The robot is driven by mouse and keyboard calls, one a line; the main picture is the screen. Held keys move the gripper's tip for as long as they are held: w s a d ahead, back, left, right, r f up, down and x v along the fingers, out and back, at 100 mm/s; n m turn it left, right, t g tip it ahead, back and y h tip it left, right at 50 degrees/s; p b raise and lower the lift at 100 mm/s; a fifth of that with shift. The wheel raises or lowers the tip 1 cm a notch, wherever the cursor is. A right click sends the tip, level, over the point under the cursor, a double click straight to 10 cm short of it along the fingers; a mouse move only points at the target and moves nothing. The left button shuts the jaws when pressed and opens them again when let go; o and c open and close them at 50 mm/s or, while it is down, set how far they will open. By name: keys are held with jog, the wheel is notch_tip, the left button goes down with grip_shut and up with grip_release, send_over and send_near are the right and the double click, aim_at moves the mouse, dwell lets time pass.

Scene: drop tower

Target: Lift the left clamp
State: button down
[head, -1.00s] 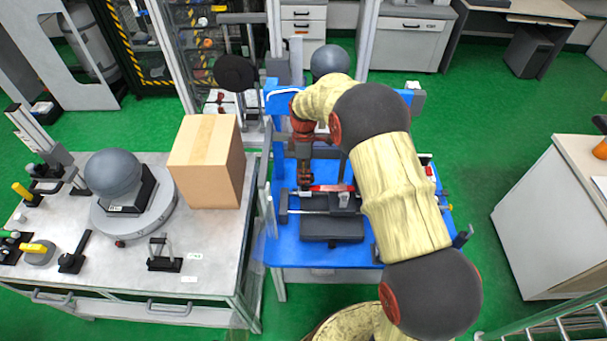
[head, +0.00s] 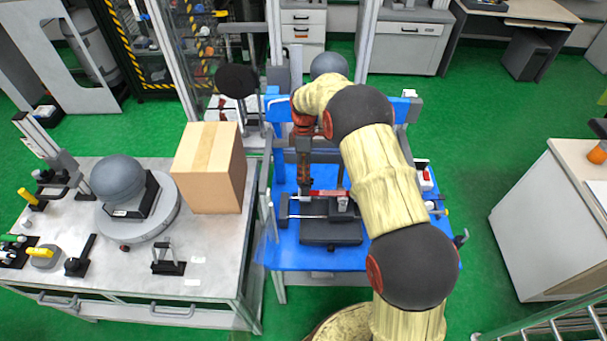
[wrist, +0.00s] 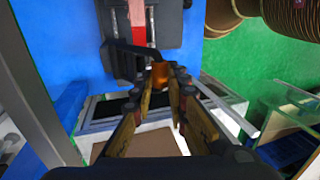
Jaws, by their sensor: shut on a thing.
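A dark clamp fixture (head: 332,230) with a red bar (head: 326,193) stands on the blue table. In the wrist view, a dark bent clamp lever (wrist: 128,47) crosses below the red bar (wrist: 138,22) and runs to an orange-brown knob (wrist: 160,75). My gripper (wrist: 163,82) has its fingertips closed around this knob. In the head view my gripper (head: 304,186) points down at the left end of the fixture. The knob and fingertips are too small there to make out, and my arm covers part of the table's right side.
The blue table (head: 290,255) is bare in front of the fixture. A grey workbench (head: 215,262) to the left carries a cardboard box (head: 208,175) and a grey sphere (head: 118,179). A metal upright stands close by at the left of the wrist view (wrist: 42,85).

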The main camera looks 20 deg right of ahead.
jog(key=c, duration=1.7)
grip_release()
jog(key=shift+w+f, duration=0.1)
jog(key=shift+c, duration=0.2)
jog(key=s+v, duration=0.2)
jog(key=v, duration=0.7)
jog(key=shift+a+r, duration=0.3)
jog(key=shift+r, duration=0.35)
